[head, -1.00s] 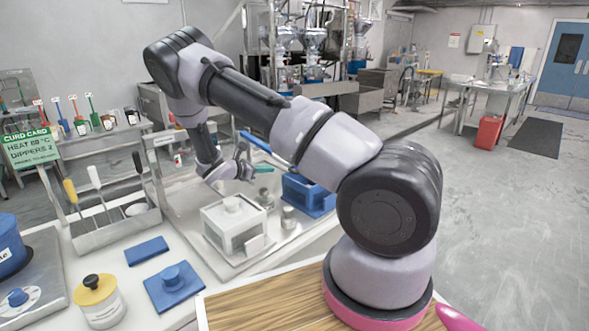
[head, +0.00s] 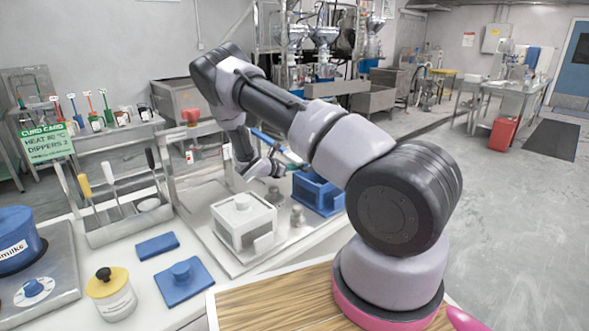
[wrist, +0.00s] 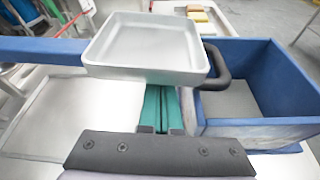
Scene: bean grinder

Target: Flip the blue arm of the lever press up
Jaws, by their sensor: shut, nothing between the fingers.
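The blue arm of the lever press shows in the head view as a short blue bar (head: 266,141) behind my wrist. In the wrist view the blue bar (wrist: 45,50) runs level from the left edge to behind a shallow grey square plate (wrist: 150,45). A dark curved handle (wrist: 222,66) shows just right of the plate. My gripper (wrist: 160,100) has its teal fingers together with nothing between them. The fingertips pass under the plate's near edge and are hidden, so I cannot tell whether they touch it. In the head view my gripper (head: 290,166) is beside the blue box.
An open blue box (head: 318,192) stands right of my gripper; it also shows in the wrist view (wrist: 258,128). A white box (head: 243,235) and small metal pieces stand nearer on the metal tray. A tool rack (head: 125,232) is left. The tray left of my fingers is bare.

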